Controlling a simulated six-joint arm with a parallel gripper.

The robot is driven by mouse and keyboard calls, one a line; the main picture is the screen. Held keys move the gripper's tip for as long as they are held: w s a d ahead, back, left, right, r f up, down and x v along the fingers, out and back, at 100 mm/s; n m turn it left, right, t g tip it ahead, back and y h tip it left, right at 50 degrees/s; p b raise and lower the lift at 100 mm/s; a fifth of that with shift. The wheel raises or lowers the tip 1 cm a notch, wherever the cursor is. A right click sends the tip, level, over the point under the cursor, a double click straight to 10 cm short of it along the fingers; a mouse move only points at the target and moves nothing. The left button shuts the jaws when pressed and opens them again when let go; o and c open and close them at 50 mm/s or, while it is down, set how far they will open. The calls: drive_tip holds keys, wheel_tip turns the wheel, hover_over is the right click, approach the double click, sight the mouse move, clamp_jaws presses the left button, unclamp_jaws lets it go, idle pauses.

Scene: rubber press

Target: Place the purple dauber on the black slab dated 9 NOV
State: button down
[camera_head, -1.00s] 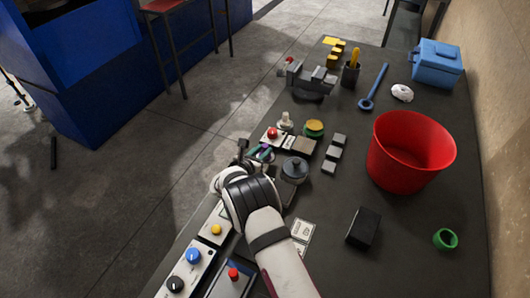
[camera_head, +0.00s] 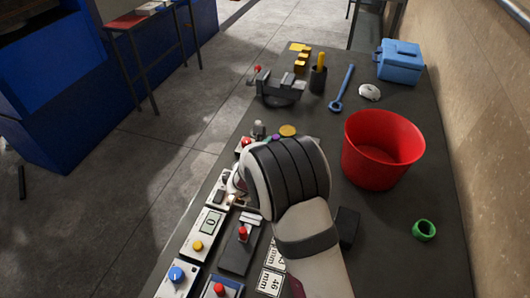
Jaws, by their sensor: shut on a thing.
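My gripper (camera_head: 268,141) is mostly hidden behind my own white and black wrist, which fills the middle of the view. A small patch of purple, the purple dauber (camera_head: 275,139), shows just above the wrist, beside a bit of green. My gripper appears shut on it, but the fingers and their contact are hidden. A black block (camera_head: 348,226) lies right of my wrist, partly covered by it. No 9 NOV date is readable anywhere, so I cannot tell which slab carries it.
A red bucket (camera_head: 384,150) stands right of my wrist. A green ring (camera_head: 424,230) lies at the right. A vise (camera_head: 280,90) is farther back. Control boxes with knobs (camera_head: 178,274) line the left edge, near printed cards (camera_head: 270,282). Bare table lies between bucket and green ring.

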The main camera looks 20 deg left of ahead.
drive_tip(key=r+m+g+h, duration=0.2)
drive_tip(key=m+g+h, duration=0.2)
drive_tip(key=m+h, duration=0.5)
hover_over(344, 218)
drive_tip(key=s+a, duration=0.1)
drive_tip(key=s, duration=0.2)
drive_tip(key=f, duration=0.8)
drive_tip(key=shift+s+d, duration=0.15)
drive_tip(key=shift+s, duration=0.05)
drive_tip(key=shift+f, duration=0.1)
drive_tip(key=c, duration=0.7)
unclamp_jaws()
